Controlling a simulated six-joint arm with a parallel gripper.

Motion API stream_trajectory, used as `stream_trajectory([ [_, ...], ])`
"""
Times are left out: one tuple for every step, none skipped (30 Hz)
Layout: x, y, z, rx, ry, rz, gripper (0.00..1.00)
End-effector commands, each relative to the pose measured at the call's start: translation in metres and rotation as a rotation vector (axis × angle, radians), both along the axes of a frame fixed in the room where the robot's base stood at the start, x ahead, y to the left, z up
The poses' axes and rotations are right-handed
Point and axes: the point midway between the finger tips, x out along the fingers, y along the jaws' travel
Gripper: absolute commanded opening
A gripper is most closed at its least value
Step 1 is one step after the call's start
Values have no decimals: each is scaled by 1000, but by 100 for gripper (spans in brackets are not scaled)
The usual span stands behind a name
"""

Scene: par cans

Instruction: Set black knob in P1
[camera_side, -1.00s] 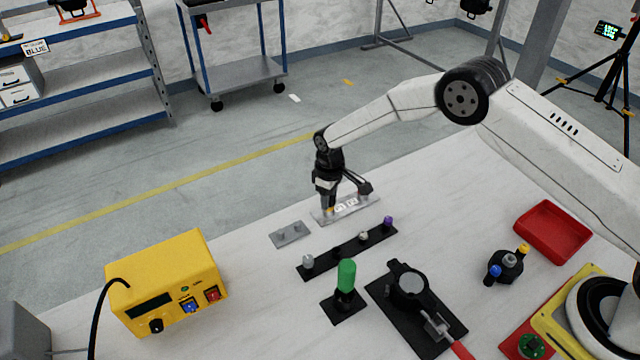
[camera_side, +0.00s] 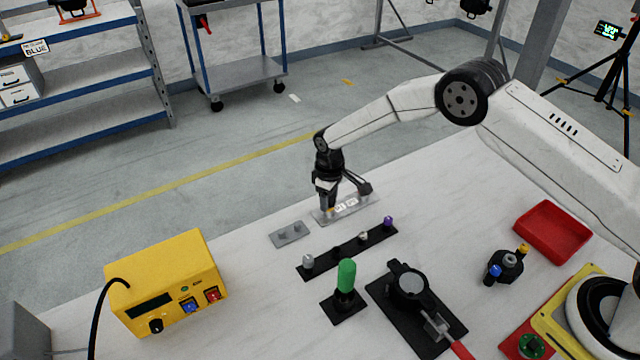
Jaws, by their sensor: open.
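My gripper (camera_side: 346,196) points down over a light plate (camera_side: 372,205) with white label patches that are too small to read surely. Its jaws are open, with one finger low at the plate's left end and the other over its right part. I cannot tell a black knob apart from the dark fingers there. A black strip (camera_side: 350,248) lies in front of the plate. It carries a grey knob (camera_side: 308,261), a pale knob (camera_side: 364,237) and a purple knob (camera_side: 388,222). A small dark spot between the grey and pale ones is unclear.
A small grey plate (camera_side: 290,234) lies left of the gripper. A green-handled piece (camera_side: 346,275), a black fixture (camera_side: 408,290), a knob cluster (camera_side: 508,266) and a red tray (camera_side: 552,232) stand nearer my base. A yellow power unit (camera_side: 166,283) stands left.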

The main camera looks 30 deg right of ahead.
Motion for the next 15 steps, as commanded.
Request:
stream_trajectory([
  [0, 0, 0, 0, 0, 0, 75],
  [0, 0, 0, 0, 0, 0, 84],
  [0, 0, 0, 0, 0, 0, 97],
  [0, 0, 0, 0, 0, 0, 100],
  [0, 0, 0, 0, 0, 0, 100],
  [0, 0, 0, 0, 0, 0, 100],
  [0, 0, 0, 0, 0, 0, 100],
  [0, 0, 0, 0, 0, 0, 100],
  [0, 0, 0, 0, 0, 0, 100],
  [0, 0, 0, 0, 0, 0, 100],
  [0, 0, 0, 0, 0, 0, 100],
  [0, 0, 1, 0, 0, 0, 100],
  [0, 0, 1, 0, 0, 0, 100],
  [0, 0, 2, 0, 0, 0, 100],
  [0, 0, 4, 0, 0, 0, 100],
])
